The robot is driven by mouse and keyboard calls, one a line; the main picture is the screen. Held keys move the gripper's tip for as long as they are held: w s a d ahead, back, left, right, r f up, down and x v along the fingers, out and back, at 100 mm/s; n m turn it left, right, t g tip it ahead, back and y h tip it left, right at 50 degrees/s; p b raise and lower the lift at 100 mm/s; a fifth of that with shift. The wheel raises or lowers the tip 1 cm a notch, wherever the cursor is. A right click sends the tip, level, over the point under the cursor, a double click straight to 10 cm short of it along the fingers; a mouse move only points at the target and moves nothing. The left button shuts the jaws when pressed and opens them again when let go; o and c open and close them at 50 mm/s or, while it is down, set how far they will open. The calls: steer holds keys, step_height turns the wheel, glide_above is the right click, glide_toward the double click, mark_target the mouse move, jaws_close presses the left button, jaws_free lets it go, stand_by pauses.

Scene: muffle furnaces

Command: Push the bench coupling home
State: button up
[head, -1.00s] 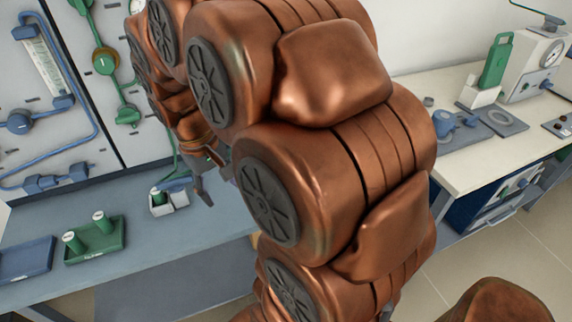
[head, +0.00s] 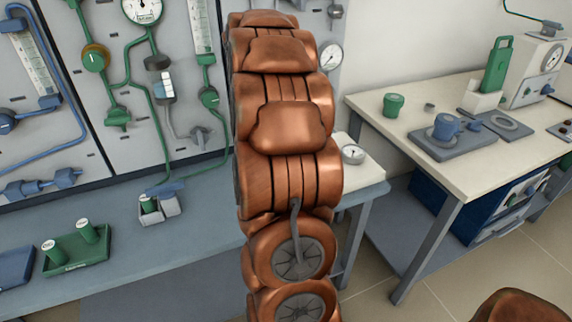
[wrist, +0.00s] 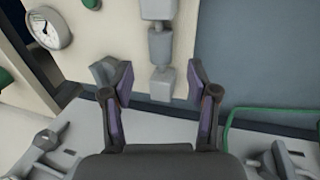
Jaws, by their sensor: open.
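My gripper (wrist: 160,82) is open in the wrist view, with one finger on each side and a wide gap between. A row of grey fittings (wrist: 161,45) runs down the picture along the cream surface, and its lowest block shows between the fingertips. I cannot tell whether the fingers touch it, or for certain whether it is the bench coupling. In the head view my arm hides the gripper and this spot. A blue fitting (head: 165,187) on a green hose lies on the grey bench, beside a small grey holder (head: 172,207) with a green cylinder.
In the wrist view a round gauge (wrist: 50,28) is at upper left and a green tube (wrist: 228,125) at right. The head view shows a green tray (head: 78,262) on the grey bench (head: 200,225), a wall panel behind it, and a cream side table (head: 440,180) at right.

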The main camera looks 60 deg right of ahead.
steer(key=x, duration=0.6)
steer(key=shift+d+f, duration=0.1)
steer(key=shift+f, duration=0.3)
steer(key=shift+c, duration=0.3)
steer(key=shift+s, duration=0.1)
jaws_close()
